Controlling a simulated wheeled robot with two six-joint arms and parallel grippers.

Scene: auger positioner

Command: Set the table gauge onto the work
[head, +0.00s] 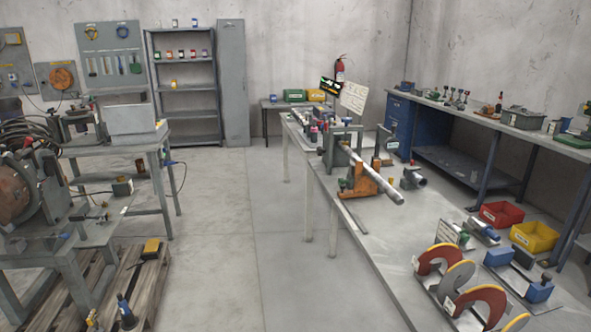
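A long grey bar (372,173) lies slantwise along the long workbench in the middle right. It rests on an orange support (359,186), and its far end meets a grey-green fixture (341,148). A small dark device with a pale round end (412,178) sits on the bench just right of the bar, apart from it. I cannot tell which item is the table gauge. Neither of my grippers shows in the head view.
The long bench (385,258) has bare room in front of the orange support. Red and grey curved pieces (445,262) stand at its near end. Red (501,215) and yellow bins (535,236) stand at right. A pallet (140,285) lies at left; the middle floor is clear.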

